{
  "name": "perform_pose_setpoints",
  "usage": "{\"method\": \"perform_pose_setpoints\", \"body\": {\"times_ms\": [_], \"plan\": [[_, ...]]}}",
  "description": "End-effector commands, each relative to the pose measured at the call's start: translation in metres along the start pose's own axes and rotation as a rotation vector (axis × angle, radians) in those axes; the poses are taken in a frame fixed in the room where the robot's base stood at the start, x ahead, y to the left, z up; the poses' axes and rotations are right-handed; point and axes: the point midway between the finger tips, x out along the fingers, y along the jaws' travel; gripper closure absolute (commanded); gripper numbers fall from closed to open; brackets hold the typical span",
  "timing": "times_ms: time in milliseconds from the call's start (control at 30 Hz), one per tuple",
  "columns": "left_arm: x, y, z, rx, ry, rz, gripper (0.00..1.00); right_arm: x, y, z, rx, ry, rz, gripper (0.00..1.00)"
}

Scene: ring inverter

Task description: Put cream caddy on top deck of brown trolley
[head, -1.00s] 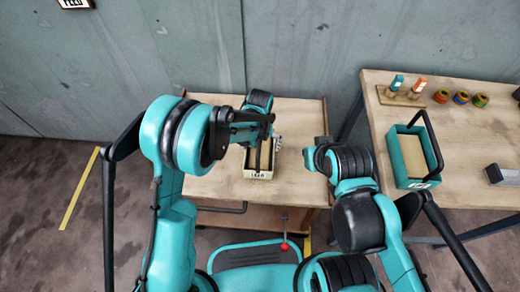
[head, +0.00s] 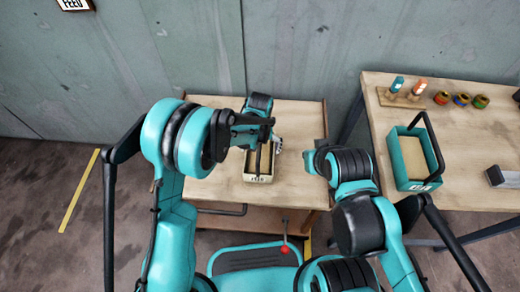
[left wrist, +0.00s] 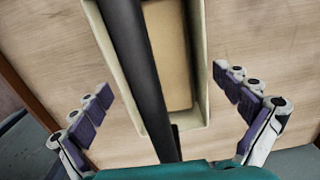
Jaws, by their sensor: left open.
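The cream caddy (head: 258,179) stands upright on the wooden top deck of the brown trolley (head: 222,182), label towards me. Its dark handle bar rises above it. In the left wrist view the caddy (left wrist: 201,62) sits on the deck boards, with the handle crossing close to the camera. My left gripper (left wrist: 172,105) is open, with its purple-padded fingers spread to either side of the caddy and apart from it. In the head view my left arm partly hides this gripper. My right gripper (head: 316,158) is right of the caddy, its fingers not clear.
A workbench (head: 470,135) on the right holds a teal caddy (head: 408,160), a wooden block with two upright pieces (head: 403,93) and several coloured rings (head: 461,98). A wall stands behind the trolley. The deck right of the caddy is bare beneath my right arm.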

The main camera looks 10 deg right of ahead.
Motion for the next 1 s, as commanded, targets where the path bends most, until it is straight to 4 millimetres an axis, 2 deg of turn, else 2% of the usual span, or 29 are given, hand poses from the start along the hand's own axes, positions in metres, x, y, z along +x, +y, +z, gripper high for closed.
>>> {"method": "perform_pose_setpoints", "body": {"times_ms": [200, 400, 600, 833, 933, 1000], "plan": [[-0.050, 0.000, 0.000, 0.000, 0.000, 0.000, 0.00, -0.017, 0.000, -0.012, 0.000, 0.000, 0.000, 1.00], [-0.091, 0.000, 0.000, 0.000, 0.000, 0.000, 0.00, -0.029, 0.000, -0.021, 0.000, 0.000, 0.000, 1.00], [-0.111, 0.000, 0.000, 0.000, 0.000, 0.000, 0.00, -0.033, 0.000, -0.024, 0.000, 0.000, 0.000, 1.00], [-0.115, -0.001, 0.000, -0.001, 0.001, 0.000, 0.00, -0.033, 0.000, -0.024, 0.000, 0.000, 0.000, 1.00], [-0.125, -0.008, 0.003, -0.007, 0.015, 0.004, 0.00, -0.033, 0.000, -0.024, 0.000, 0.000, 0.000, 1.00], [-0.140, -0.021, 0.008, -0.017, 0.041, 0.010, 0.00, -0.033, 0.000, -0.024, 0.000, 0.000, 0.000, 1.00]]}}
